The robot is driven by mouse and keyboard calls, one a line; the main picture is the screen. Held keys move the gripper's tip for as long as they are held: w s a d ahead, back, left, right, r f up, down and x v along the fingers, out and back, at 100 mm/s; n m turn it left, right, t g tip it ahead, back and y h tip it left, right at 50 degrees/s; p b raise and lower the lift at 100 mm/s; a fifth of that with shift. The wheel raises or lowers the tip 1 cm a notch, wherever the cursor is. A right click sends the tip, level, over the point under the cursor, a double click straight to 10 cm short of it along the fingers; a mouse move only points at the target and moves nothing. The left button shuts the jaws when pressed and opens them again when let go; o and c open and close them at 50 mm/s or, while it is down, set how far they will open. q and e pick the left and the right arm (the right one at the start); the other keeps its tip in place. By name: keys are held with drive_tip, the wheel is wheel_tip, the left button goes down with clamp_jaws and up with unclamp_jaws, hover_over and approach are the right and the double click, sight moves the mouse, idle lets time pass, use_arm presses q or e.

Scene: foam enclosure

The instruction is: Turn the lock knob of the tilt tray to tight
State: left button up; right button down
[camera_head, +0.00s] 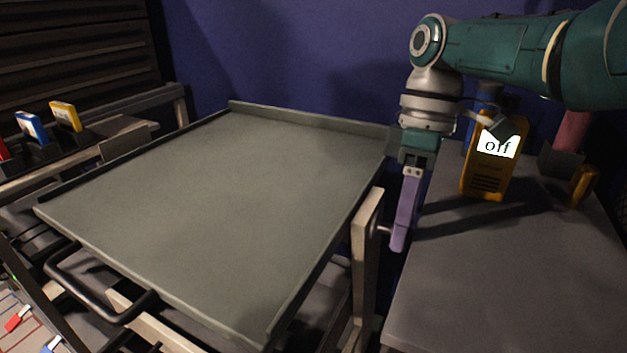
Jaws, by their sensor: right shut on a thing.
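The tilt tray (225,190) is a grey-green plate with low rims, tilted in its frame in the middle of the view. A pale upright post (365,245) stands at its right side. A short shaft of the lock knob (383,230) sticks out from this post to the right. My right gripper (398,243), with purple fingers pointing down, is shut on the knob at the end of this shaft. The fingers hide most of the knob, so its turn position cannot be read. My left gripper is not in view.
A grey table (510,265) lies at the right, its front part clear. A black handle (90,290) juts from the tray's front left. Blue and yellow items (65,115) stand at far left.

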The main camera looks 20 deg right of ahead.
drive_tip(key=shift+c, duration=1.4)
unclamp_jaws()
drive_tip(key=p+v, duration=0.1)
drive_tip(key=v, duration=0.9)
drive_tip(key=shift+p, duration=0.4)
